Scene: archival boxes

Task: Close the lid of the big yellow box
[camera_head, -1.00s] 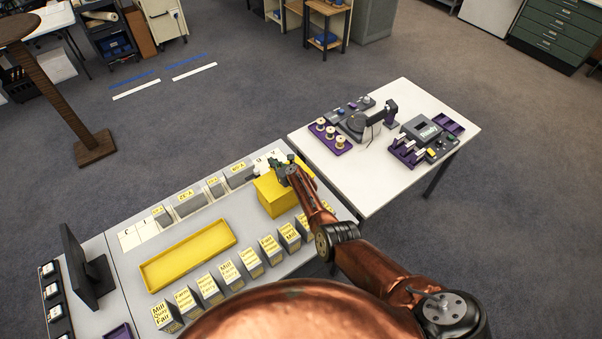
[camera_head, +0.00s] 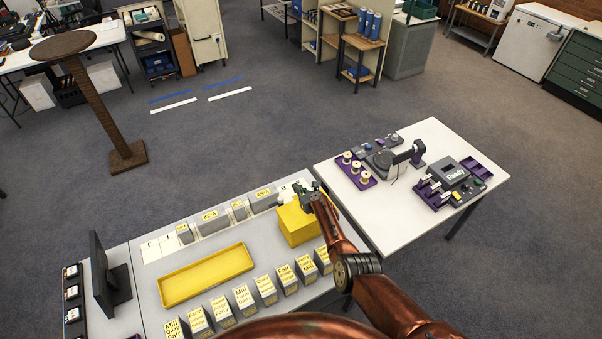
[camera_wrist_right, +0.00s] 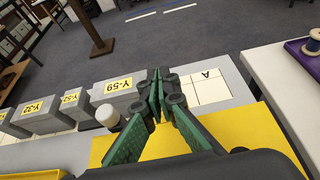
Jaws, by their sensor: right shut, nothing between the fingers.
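The yellow box (camera_head: 297,226) stands at the right end of the grey table, and its top looks flat and covered. It also fills the lower part of the right wrist view (camera_wrist_right: 225,128) as a flat yellow surface. My right gripper (camera_head: 306,190) is at the box's far upper edge. In the right wrist view its green fingers (camera_wrist_right: 160,78) are together with nothing between them, over the yellow surface. I cannot tell whether they touch it. My arm hides part of the box's right side. My left gripper is not in view.
A shallow yellow tray (camera_head: 207,277) lies left of the box. Several labelled grey boxes (camera_head: 243,297) line the near edge, and more (camera_head: 210,221) stand at the back. A white bottle-like object (camera_wrist_right: 107,115) shows near the fingers. A white table (camera_head: 400,210) with devices adjoins at right.

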